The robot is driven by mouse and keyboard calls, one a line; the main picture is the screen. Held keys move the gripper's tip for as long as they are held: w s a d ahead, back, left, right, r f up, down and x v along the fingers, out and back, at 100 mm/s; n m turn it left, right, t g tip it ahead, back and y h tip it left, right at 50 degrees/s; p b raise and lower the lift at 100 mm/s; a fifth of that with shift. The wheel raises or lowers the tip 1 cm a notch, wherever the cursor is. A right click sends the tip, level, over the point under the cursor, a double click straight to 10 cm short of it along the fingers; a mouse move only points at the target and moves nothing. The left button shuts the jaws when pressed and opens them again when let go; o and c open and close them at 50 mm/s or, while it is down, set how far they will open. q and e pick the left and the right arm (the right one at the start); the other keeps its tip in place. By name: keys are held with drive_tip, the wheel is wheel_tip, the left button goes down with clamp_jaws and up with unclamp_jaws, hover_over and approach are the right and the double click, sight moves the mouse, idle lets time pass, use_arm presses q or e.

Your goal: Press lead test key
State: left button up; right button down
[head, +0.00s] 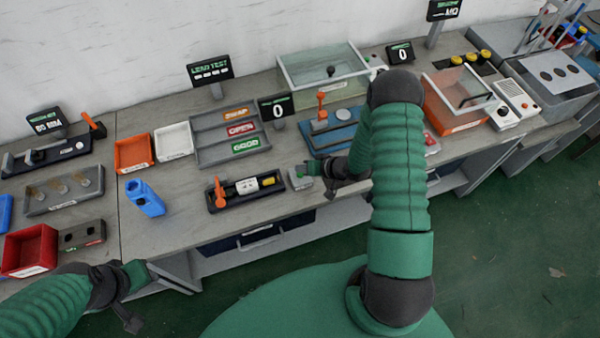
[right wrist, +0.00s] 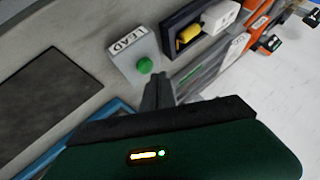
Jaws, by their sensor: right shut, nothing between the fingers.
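The lead test key is a small grey box (right wrist: 128,58) with a LEAD label and a round green button (right wrist: 145,65), seen in the right wrist view. In the head view the box (head: 299,181) stands on the bench just right of the black test fixture (head: 246,190). My right gripper (right wrist: 157,78) is shut and empty, its fingertips right beside the green button. I cannot tell whether they touch it. In the head view the right gripper (head: 318,171) reaches the box from the right. My left gripper (head: 135,298) is low at the left, away from the key; its jaws are unclear.
The fixture holds an orange lever, a white socket and a yellow part. Behind are a LEAD TEST display (head: 210,70) and a sorting tray (head: 205,152) labelled SWAP, OPEN and GOOD. A blue station (head: 345,137) stands behind my right gripper.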

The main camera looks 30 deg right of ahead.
drive_tip(key=shift+d, duration=0.15)
drive_tip(key=shift+a, duration=0.2)
idle(0.3)
drive_tip(key=shift+d+f, duration=0.15)
drive_tip(key=shift+f, duration=0.2)
drive_tip(key=shift+s+f+b, duration=0.1)
drive_tip(key=shift+f+b, duration=0.4)
idle(0.5)
drive_tip(key=shift+r, duration=0.1)
drive_tip(key=shift+r+p, duration=0.85)
